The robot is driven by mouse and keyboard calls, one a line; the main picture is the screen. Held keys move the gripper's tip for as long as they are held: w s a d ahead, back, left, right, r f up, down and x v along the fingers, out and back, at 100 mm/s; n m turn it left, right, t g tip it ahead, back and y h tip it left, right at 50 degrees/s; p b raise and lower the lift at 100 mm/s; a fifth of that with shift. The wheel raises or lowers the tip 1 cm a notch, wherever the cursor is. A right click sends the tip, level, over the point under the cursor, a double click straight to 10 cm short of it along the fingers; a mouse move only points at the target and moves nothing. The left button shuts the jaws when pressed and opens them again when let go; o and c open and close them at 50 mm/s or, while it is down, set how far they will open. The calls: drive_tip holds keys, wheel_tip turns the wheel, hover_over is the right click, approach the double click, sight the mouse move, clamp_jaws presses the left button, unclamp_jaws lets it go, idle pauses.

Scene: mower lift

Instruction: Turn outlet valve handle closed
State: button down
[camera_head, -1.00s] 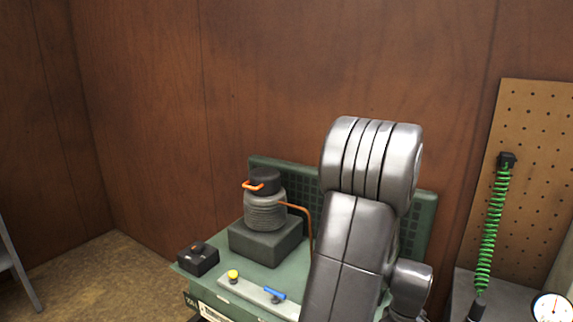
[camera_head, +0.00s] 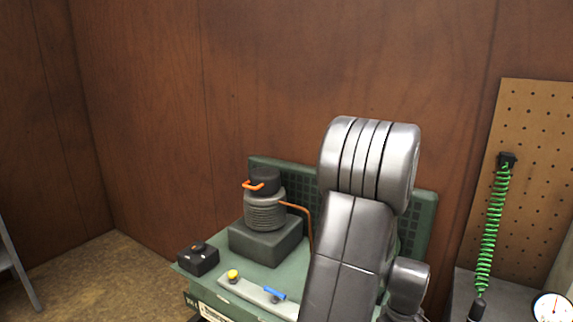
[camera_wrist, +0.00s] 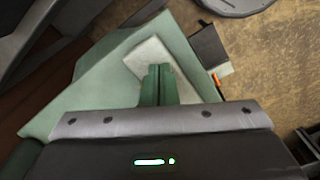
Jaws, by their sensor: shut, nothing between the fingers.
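A small blue handle (camera_head: 274,294) sits on a pale strip (camera_head: 240,287) along the front of the green machine (camera_head: 205,298) in the head view. I take it to be the outlet valve handle. It lies slantwise across the strip. A yellow knob (camera_head: 233,275) is left of it on the same strip. In the wrist view my gripper (camera_wrist: 158,70) has its two green fingers together, with nothing between them. They point over a pale grey panel (camera_wrist: 145,58) on a green surface. I cannot make out the blue handle there. In the head view my gripper is not visible.
A ribbed grey cylinder (camera_head: 265,212) with an orange handle (camera_head: 254,186) on its cap stands on a block, with a copper pipe (camera_head: 308,225) beside it. A black box (camera_head: 197,259) sits at the left corner. A pegboard (camera_head: 540,180) with a green coiled hose (camera_head: 490,235) is at right.

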drive_tip(key=shift+s+a+b, duration=0.2)
drive_tip(key=shift+a+b, duration=0.1)
drive_tip(key=shift+b, duration=0.15)
idle(0.5)
drive_tip(key=shift+s+d, duration=0.2)
drive_tip(key=shift+s, duration=0.15)
wheel_tip(320, 180, up, 6)
drive_tip(key=p, duration=0.4)
